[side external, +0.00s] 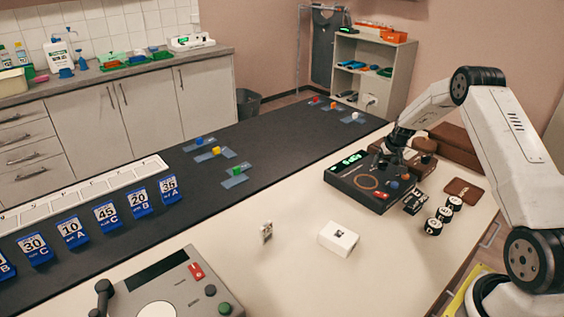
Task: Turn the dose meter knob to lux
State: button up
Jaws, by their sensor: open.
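The dose meter appears to be the dark box (345,183) with a lit green display, on the pale table at the right of the side external view. A round ring outline, a small blue part and small red parts show on its top. My gripper (390,157) is over the far right part of the box, pointing down, with its jaws open. The gripper covers that part of the box. I cannot make out the knob, its markings or whether the fingers touch it.
Black round pieces (443,214) and a brown pad (464,192) lie right of the box. A white box (338,238) stands in front. A grey console (180,290) is at the near left. Brown cases (455,143) stand behind my gripper.

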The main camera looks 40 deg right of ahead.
jog(key=shift+f, duration=0.25)
jog(key=shift+c, duration=0.2)
grip_shut()
